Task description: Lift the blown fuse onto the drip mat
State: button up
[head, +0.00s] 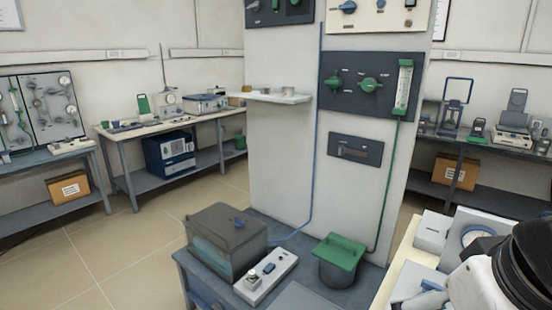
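I cannot make out the blown fuse for certain in the head view. A flat grey-blue sheet (305,298) lies at the bottom edge on the low bench, partly cut off; I cannot tell whether it is the drip mat. A white strip-shaped unit (265,278) with a small knob and a blue switch lies beside it. My arm shows as a white and black link at the lower right corner. My gripper's fingers are not in the picture.
A dark grey box (226,240) and a green-lidded pot (339,260) stand on the low bench, before a tall pale column (279,160) with control panels. A white shelf (270,97) juts from it. White instruments (470,232) crowd the right side. The left floor is clear.

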aim_at(252, 274)
jog(key=i+j+z, duration=0.1)
jog(key=j, duration=0.25)
jog(key=i+j+z, duration=0.15)
jog(key=i+j, duration=0.15)
jog(key=i+j+z, duration=0.1)
jog(key=j, duration=0.35)
jog(key=i+j+z, duration=0.15)
jog(key=j, duration=0.2)
jog(key=i+j+z, duration=0.1)
jog(key=j, duration=0.35)
jog(key=i, duration=0.1)
